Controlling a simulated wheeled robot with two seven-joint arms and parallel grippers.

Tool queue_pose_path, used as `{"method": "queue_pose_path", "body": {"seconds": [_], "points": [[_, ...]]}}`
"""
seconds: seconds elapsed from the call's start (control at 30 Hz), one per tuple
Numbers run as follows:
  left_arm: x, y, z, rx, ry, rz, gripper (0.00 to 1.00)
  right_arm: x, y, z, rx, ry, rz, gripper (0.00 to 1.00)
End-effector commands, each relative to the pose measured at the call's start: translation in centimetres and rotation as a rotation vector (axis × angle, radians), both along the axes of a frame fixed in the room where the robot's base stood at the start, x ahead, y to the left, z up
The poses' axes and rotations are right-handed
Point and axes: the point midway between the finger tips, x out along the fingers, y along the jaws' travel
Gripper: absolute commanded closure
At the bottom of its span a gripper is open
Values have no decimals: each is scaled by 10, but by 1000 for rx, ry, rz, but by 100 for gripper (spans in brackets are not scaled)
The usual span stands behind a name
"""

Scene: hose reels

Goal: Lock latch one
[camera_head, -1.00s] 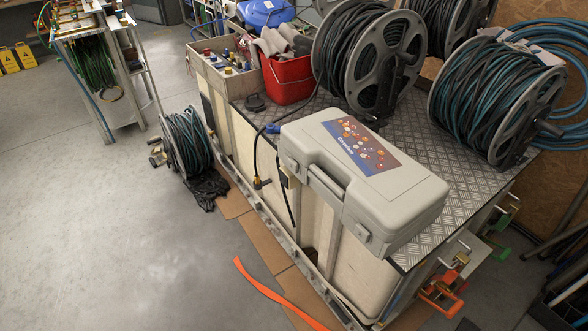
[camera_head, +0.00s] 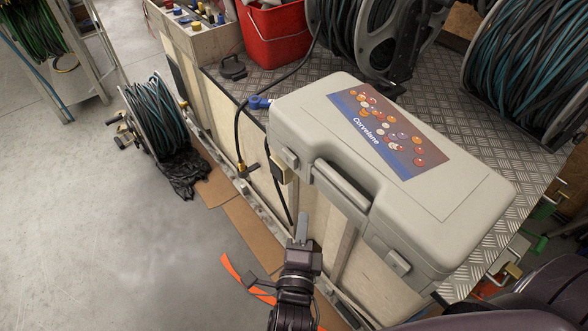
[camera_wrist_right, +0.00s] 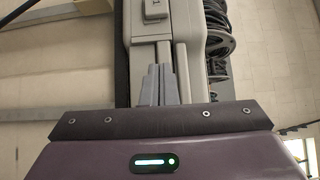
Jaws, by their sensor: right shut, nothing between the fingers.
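The grey carry case (camera_head: 455,195) lies closed on the metal-topped bench, its front side facing me. One latch (camera_head: 289,157) is on the front left of the handle (camera_head: 341,187), and another latch (camera_head: 397,262) is on the front right of it. I cannot tell whether either is locked. My right gripper (camera_head: 302,228) is shut and empty, in front of and below the case's front edge, between the two latches and apart from them. In the right wrist view its shut fingers (camera_wrist_right: 159,85) point at the case, with a latch (camera_wrist_right: 155,9) beyond them. My left gripper is out of view.
A red bucket (camera_head: 275,35) and hose reels (camera_head: 530,75) stand behind the case on the checkered metal bench top (camera_head: 238,88). A reel of blue-green hose (camera_head: 158,120) stands on the floor at left. Open grey floor (camera_head: 110,240) lies left of the bench.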

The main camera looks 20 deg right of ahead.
Motion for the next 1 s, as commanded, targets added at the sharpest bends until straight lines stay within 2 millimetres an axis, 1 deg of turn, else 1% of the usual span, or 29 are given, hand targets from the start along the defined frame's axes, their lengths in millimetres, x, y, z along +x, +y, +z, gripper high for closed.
{"method": "queue_pose_path", "body": {"seconds": [0.23,0.37,0.47,0.7,0.83,0.9,1.0], "points": [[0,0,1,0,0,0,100,1,0,0,-3,1,2,100],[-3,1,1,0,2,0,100,11,-4,1,-4,1,3,100],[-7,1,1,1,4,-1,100,25,-11,2,-6,-1,1,100],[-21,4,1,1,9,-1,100,72,-33,2,-7,-1,2,100],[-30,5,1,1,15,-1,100,96,-44,2,-6,-1,2,100],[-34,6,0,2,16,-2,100,106,-37,1,-3,1,4,100],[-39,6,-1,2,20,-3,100,118,-33,0,-5,3,3,100]]}}
